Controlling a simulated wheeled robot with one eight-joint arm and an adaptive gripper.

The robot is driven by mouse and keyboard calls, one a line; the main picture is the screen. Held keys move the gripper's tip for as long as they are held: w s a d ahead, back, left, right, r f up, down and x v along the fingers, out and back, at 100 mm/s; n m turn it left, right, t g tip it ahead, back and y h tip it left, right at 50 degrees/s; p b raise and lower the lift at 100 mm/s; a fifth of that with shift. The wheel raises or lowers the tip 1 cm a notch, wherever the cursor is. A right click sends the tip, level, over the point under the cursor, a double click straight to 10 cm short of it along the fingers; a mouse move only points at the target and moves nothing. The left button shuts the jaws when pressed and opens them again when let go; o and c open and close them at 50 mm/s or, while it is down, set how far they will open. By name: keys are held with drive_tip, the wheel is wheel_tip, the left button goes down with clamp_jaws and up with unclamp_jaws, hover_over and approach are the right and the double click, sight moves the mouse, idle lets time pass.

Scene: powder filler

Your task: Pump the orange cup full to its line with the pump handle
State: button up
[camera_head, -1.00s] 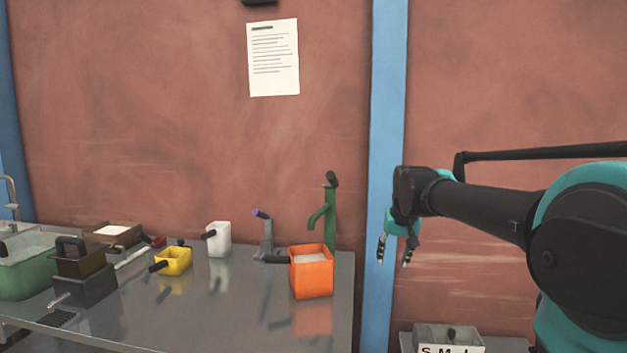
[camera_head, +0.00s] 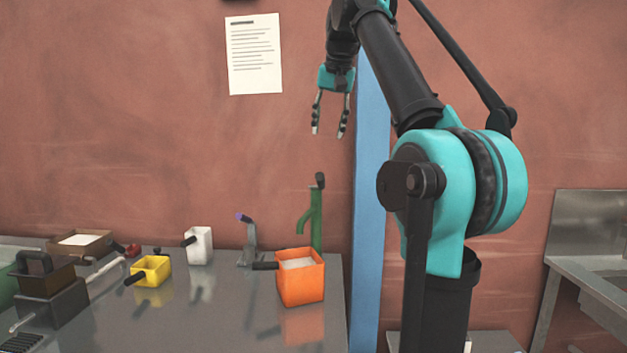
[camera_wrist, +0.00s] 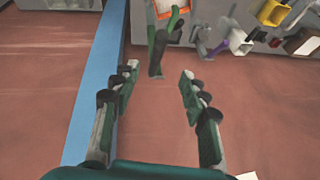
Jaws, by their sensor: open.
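The orange cup (camera_head: 300,285) stands upright near the right end of the metal table, with a black handle to its left. White material shows inside it; I see no fill line. It shows partly at the top of the wrist view (camera_wrist: 172,10). Behind it stands a green pump (camera_head: 316,225) with a dark top; its spout points left. In the wrist view the green pump (camera_wrist: 156,52) appears beyond my fingers. My gripper (camera_head: 330,132) is open and empty, well above the pump, fingers pointing down. It shows in the wrist view (camera_wrist: 158,76).
A grey stand with a purple tip (camera_head: 246,235) is left of the pump. A white cup (camera_head: 199,246), a yellow cup (camera_head: 151,271) and a dark brown box (camera_head: 46,284) stand further left. A blue post (camera_head: 369,200) is right of the table.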

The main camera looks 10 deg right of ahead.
sight(320, 183)
drive_tip(key=x, duration=1.7)
drive_tip(key=shift+f, duration=0.1)
clamp_jaws()
